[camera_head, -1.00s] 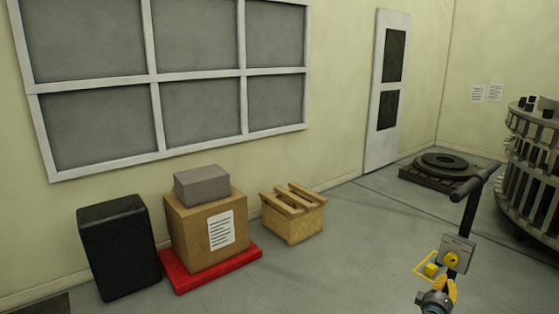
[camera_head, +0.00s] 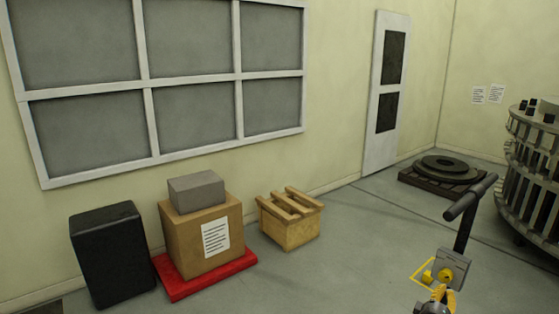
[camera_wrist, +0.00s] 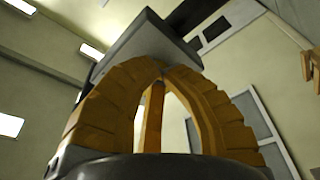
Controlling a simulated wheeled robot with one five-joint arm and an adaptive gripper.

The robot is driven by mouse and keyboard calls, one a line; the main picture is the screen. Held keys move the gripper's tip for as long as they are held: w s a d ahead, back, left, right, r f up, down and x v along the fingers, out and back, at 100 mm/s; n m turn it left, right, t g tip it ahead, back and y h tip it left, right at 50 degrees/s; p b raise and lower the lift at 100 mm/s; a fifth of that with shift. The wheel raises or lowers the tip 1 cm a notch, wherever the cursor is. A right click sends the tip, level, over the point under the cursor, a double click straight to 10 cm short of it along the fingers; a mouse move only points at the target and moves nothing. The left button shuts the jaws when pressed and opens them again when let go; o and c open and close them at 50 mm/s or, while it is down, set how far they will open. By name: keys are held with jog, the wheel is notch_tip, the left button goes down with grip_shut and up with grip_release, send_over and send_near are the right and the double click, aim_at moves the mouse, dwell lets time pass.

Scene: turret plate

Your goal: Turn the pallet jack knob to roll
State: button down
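The pallet jack's black handle (camera_head: 470,197) and post rise at the lower right in the head view. The knob is not visible there, and nothing is clearly held.
A yellow frame (camera_head: 422,271) sticks out left of the panel. A black case (camera_head: 110,255), a cardboard box (camera_head: 200,240) on a red base (camera_head: 175,285) and a wooden crate (camera_head: 288,230) stand along the wall. A large slatted round structure (camera_head: 530,170) is at right. The middle floor is clear.

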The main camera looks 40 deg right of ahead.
jog(key=d+b, duration=0.2)
jog(key=b, duration=0.1)
jog(key=shift+s, duration=0.15)
jog(key=shift+w+d+r+b, duration=0.15)
jog(key=shift+w+r+b, duration=0.1)
jog(key=shift+r+b, duration=0.45)
dwell(1.2)
jog(key=shift+w+r, duration=0.1)
dwell(0.4)
jog(key=shift+f+b, duration=0.25)
jog(key=shift+b, duration=0.25)
dwell(0.3)
jog(key=shift+b, duration=1)
